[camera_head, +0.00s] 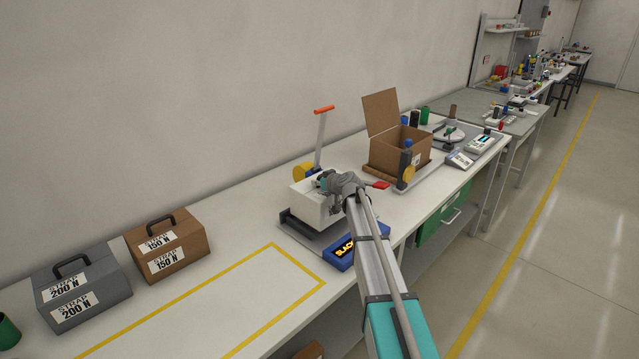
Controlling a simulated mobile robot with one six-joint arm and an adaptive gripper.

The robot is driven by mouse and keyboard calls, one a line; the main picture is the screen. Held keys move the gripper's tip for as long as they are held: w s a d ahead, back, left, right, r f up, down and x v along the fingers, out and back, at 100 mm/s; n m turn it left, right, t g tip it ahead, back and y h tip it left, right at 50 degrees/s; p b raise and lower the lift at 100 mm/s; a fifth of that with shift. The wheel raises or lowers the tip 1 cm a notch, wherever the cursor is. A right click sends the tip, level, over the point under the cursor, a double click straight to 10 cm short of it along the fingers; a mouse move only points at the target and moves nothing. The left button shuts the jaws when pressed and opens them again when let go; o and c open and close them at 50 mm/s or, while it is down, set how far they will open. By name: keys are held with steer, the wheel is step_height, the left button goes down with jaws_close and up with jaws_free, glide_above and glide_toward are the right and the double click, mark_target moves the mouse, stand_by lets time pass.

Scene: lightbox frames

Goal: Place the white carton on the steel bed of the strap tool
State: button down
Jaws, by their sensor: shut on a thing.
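The white carton (316,204) is at the strap tool, in the middle of the view. My gripper (328,183) is shut on the carton at its upper right side; my gripper and arm hide part of it. The carton looks upright. The dark steel bed (299,230) of the strap tool shows below the carton. I cannot tell whether the carton touches the bed. The strap tool's lever with an orange handle (324,109) stands up behind the carton, beside a yellow roll (302,172). A blue box with a lit "SLACK" display (343,252) stands at the front right of the bed.
A grey case (82,287) marked STRAP 200 N and a brown case (168,246) marked STRAP 150 N stand at the left. A yellow-outlined area (225,305) of the bench is clear. An open cardboard box (398,150) and a scale (459,160) stand to the right.

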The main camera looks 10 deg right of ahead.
mark_target(319, 188)
steer(key=shift+w+d+f+b, duration=0.1)
steer(key=shift+w+f+b, duration=0.4)
steer(key=shift+f, duration=0.1)
steer(key=shift+s+f+b, duration=0.15)
steer(key=shift+f+b, duration=1.15)
steer(key=shift+b, duration=0.05)
steer(key=c, duration=0.6)
jaws_free()
steer(key=shift+c, duration=0.2)
steer(key=shift+s+r, duration=0.1)
steer(key=shift+s, duration=0.1)
steer(key=p+v, duration=0.4)
steer(key=v, duration=0.7)
steer(key=shift+s+p, duration=0.25)
steer(key=shift+p, duration=0.05)
steer(key=shift+d+r, duration=0.15)
